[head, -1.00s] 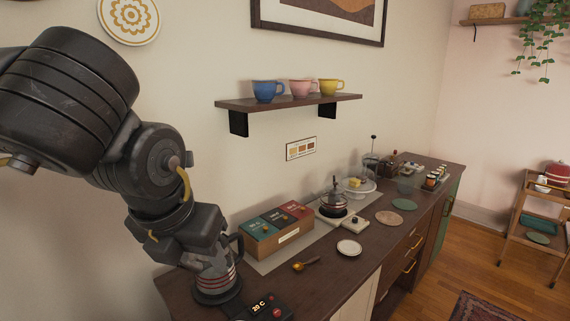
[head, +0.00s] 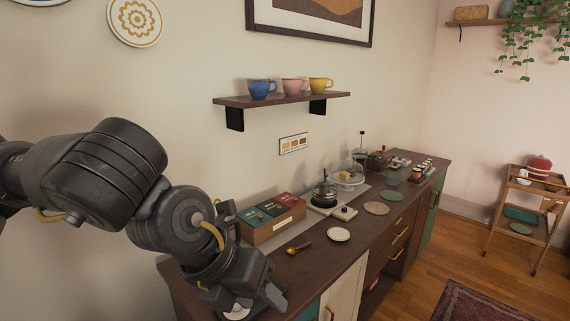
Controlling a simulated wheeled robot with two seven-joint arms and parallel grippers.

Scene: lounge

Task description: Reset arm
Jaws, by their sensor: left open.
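My left arm comes in from the left and hangs over the near end of the dark wooden counter (head: 316,268). My left gripper (head: 258,304) points down near the counter's front left corner. It is open, and I see nothing held between its fingers. The arm and gripper cover most of that end of the counter, so what stands behind them is mostly hidden. My right gripper is not in view.
A box of colored packets (head: 272,219), a spoon (head: 299,248) and a white saucer (head: 338,234) lie to the right of the gripper. A shelf (head: 290,98) with a blue cup (head: 261,89), pink cup (head: 294,86) and yellow cup (head: 320,85) hangs above.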

